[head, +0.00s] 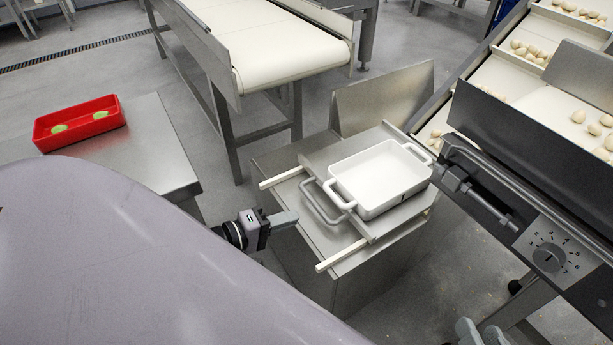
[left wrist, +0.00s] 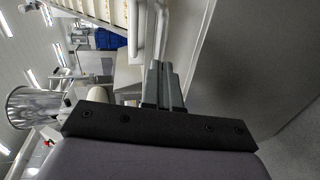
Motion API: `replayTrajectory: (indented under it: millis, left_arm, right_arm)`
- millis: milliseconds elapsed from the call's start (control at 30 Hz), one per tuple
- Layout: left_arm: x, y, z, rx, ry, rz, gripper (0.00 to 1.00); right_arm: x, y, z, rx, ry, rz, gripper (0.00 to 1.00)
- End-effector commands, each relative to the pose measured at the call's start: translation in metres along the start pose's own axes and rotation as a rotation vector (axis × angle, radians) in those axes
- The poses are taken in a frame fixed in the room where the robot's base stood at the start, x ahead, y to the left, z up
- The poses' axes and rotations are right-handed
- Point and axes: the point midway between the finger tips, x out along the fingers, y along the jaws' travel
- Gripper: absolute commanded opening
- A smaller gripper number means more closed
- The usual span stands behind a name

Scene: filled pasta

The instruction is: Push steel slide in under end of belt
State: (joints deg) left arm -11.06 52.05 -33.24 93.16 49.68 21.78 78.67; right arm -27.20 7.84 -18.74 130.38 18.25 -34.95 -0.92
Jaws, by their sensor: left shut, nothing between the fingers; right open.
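The steel slide (head: 378,227) is a flat plate with a bar handle (head: 317,211) on its left edge. It lies between two pale rails (head: 342,254) on a steel stand. A white two-handled dish (head: 378,172) stands on the slide. The end of the sloping belt (head: 433,128), with pasta pieces on it, is just right of the dish. My left gripper (head: 290,218) is shut and empty, just left of the handle; contact is unclear. Its closed fingers also show in the left wrist view (left wrist: 165,88).
A dark guard with a dial panel (head: 550,257) stands close on the right. An upright steel plate (head: 383,97) rises behind the slide. A cream belt (head: 270,40) is at the back. A red tray (head: 79,123) sits on a steel table at left.

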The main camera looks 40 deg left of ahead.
Motion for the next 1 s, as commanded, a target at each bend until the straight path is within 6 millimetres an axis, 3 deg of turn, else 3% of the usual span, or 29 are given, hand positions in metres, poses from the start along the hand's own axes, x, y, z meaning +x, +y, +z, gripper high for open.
replayTrajectory:
  millis: [167,500,733,1000]
  left_arm:
    - [-0.003,0.002,0.034,0.335,-0.087,0.008,0.00]
    - [-0.017,0.004,0.089,1.274,-0.213,0.066,0.00]
    - [-0.026,0.008,0.102,1.940,-0.220,0.089,0.00]
    - [-0.037,0.021,0.097,2.687,-0.179,0.042,0.00]
  right_arm:
    - [-0.002,0.001,0.003,-0.003,-0.008,0.004,0.43]
    - [-0.003,0.002,0.002,-0.010,-0.008,0.008,0.43]
    - [-0.003,0.002,0.000,-0.015,-0.007,0.011,0.43]
    - [-0.004,0.002,-0.002,-0.021,-0.005,0.015,0.43]
